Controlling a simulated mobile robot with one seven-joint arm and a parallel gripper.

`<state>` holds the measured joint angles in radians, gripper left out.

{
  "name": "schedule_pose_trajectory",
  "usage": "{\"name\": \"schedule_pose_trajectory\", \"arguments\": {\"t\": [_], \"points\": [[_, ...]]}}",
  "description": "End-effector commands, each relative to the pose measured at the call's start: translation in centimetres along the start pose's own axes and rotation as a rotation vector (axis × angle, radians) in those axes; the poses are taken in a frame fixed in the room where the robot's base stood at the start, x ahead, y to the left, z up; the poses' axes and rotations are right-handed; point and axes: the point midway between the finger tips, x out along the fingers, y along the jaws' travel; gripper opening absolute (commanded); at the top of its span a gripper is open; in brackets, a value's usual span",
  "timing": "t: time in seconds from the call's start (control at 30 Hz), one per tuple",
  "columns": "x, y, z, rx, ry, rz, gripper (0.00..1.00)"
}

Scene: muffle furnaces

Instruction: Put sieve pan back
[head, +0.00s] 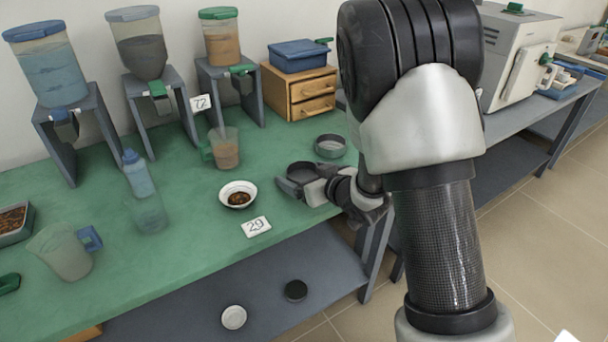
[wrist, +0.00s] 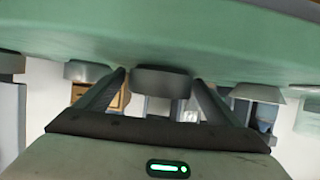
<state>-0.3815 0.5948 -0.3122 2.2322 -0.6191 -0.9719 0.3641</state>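A dark, shallow round pan (head: 301,170), likely the sieve pan, is near the right edge of the green bench top. My gripper (head: 301,187) is low at the bench, with its fingers wide apart at the pan. In the wrist view, which looks upside down, the pan (wrist: 160,82) shows between the two fingertips (wrist: 160,76), with slim gaps at its sides. I cannot tell whether a finger touches it. A second, grey round pan (head: 330,146) stands just behind it and shows left in the wrist view (wrist: 88,71).
A white bowl (head: 238,194) with brown contents and a "29" card (head: 256,227) are to the left. A beaker (head: 225,149), wooden drawers (head: 299,90) and dispensers on stands (head: 146,82) are behind. A furnace (head: 516,60) stands on the right bench.

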Motion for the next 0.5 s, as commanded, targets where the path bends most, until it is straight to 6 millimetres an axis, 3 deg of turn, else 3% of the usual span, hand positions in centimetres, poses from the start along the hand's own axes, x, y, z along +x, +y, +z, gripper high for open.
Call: {"name": "schedule_pose_trajectory", "arguments": {"t": [0.37,0.5], "points": [[-0.2,-0.1,-0.6,-0.001,0.000,-0.001,0.88],[-2.2,0.1,-0.6,0.003,0.000,0.002,0.88]]}}
